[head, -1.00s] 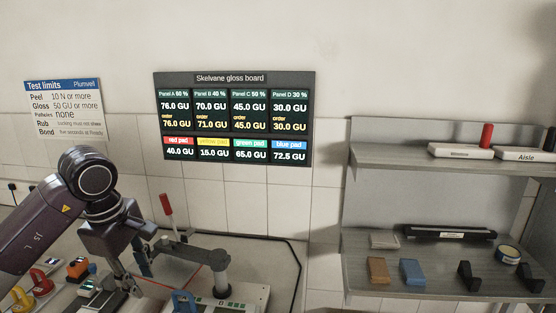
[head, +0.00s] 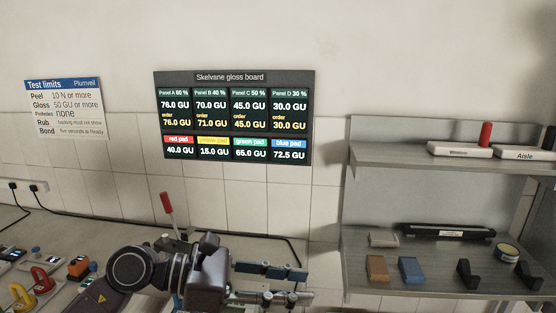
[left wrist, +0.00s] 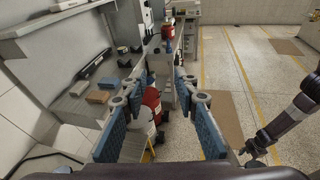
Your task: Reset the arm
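My left arm reaches in from the lower left of the head view, folded low over the bench. Its gripper (head: 296,284) points to the right, with its two fingers apart and nothing seen between them. In the left wrist view the left gripper (left wrist: 160,112) shows its blue finger pads spread wide and empty, aimed along the room past the shelves. Part of my right arm shows at the right edge of the left wrist view, with its gripper (left wrist: 252,150) small and dark above the floor. I cannot tell whether that gripper is open.
The bench (head: 60,235) holds red and yellow handled tools and an orange device (head: 78,267). A red-handled lever (head: 167,203) stands behind my left arm. Grey shelves (head: 375,171) with blocks stand right. A red container (left wrist: 152,104) appears beyond the fingers.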

